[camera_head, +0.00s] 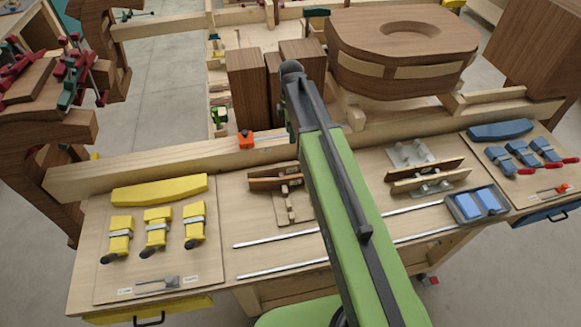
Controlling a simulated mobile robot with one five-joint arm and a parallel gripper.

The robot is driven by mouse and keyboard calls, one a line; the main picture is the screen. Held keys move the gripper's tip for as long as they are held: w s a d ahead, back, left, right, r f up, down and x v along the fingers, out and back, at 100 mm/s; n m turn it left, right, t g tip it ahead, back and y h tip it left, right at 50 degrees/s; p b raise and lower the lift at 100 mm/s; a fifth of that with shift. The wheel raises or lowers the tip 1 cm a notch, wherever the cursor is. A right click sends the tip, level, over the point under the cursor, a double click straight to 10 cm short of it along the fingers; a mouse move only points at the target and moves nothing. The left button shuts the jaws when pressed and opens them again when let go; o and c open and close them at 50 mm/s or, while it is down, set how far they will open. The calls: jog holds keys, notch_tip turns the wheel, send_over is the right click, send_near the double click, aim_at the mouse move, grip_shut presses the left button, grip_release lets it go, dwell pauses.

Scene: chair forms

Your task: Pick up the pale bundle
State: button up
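I cannot make out for certain which thing is the pale bundle. A pale grey-white cluster (408,153) lies on the right half of the bench, behind a pair of brown-edged wooden strips (428,178). A pale wooden piece with small fittings (292,207) lies left of my arm, by another brown-edged strip. My green and dark grey arm reaches from the bottom edge up over the middle of the bench and covers part of it. My gripper's fingers do not show, so I cannot see whether they hold anything.
The wooden bench holds yellow clamps (157,231) at left, a blue tray (476,204) and blue clamps (525,153) at right. Long metal rods (283,272) lie in front. A large wooden chair form (402,45) and brown blocks (248,91) stand behind.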

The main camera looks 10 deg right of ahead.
jog(key=b, duration=1.1)
send_over(292, 163)
jog(key=f, duration=1.2)
jog(key=shift+a+f, duration=0.1)
jog(key=shift+a, duration=0.15)
notch_tip(292, 163, down, 5)
jog(key=b, duration=0.5)
jog(key=shift+d, duration=0.15)
jog(key=shift+s, duration=0.1)
grip_shut()
